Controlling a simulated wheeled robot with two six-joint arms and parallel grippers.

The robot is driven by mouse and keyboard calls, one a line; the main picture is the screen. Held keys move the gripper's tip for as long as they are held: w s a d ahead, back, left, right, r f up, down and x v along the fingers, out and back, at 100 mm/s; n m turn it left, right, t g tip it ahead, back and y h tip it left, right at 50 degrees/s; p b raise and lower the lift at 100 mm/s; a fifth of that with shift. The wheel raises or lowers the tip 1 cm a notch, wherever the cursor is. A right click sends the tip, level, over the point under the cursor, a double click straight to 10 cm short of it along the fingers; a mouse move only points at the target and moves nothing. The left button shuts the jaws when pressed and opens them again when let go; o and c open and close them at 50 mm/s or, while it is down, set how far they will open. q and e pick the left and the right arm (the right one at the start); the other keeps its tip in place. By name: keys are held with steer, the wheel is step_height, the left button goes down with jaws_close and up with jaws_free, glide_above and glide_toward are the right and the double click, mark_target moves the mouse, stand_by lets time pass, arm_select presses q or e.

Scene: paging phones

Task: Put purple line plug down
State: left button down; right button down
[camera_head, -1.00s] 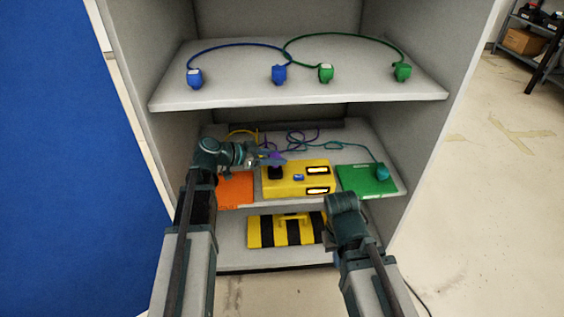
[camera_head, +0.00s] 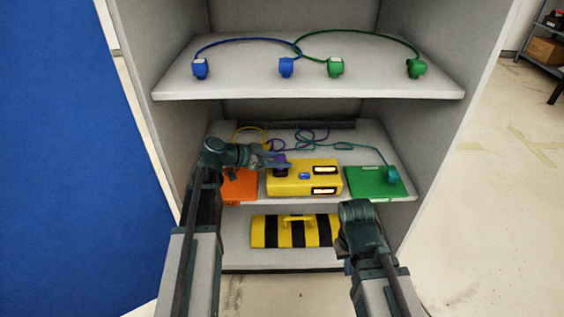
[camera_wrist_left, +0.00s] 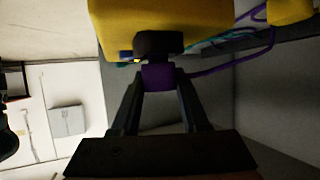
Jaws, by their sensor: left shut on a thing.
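The purple line plug (camera_wrist_left: 158,78) is between the two fingertips of my left gripper (camera_wrist_left: 160,82) in the left wrist view. In the head view the purple plug (camera_head: 279,158) is small, at the left part of the yellow phone box (camera_head: 305,187), with my left gripper (camera_head: 272,163) at it. The plug meets a black socket (camera_wrist_left: 158,44) on the yellow box; I cannot tell whether it is seated. Its purple cord (camera_wrist_left: 235,62) runs off to the right in the wrist view. My right arm is at the lower right of the head view, its fingers hidden.
An orange mat (camera_head: 241,185) and a green mat (camera_head: 372,184) with a teal plug (camera_head: 392,174) flank the box. Looped cords lie behind. Blue (camera_head: 286,67) and green (camera_head: 335,67) plugs sit on the upper shelf (camera_head: 310,85). A yellow-black case (camera_head: 298,234) stands below.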

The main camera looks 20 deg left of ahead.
mark_target(279, 159)
arm_select(q)
steer(key=shift+f, duration=0.3)
steer(key=shift+c, duration=2.1)
jaws_free()
steer(key=shift+r, duration=0.1)
steer(key=shift+r, duration=0.3)
steer(key=p+v, duration=0.3)
steer(key=v, duration=0.3)
steer(key=shift+a+r, duration=0.1)
steer(key=shift+s+a+r, duration=0.15)
steer(key=shift+s+a, duration=0.25)
steer(key=shift+a, duration=0.05)
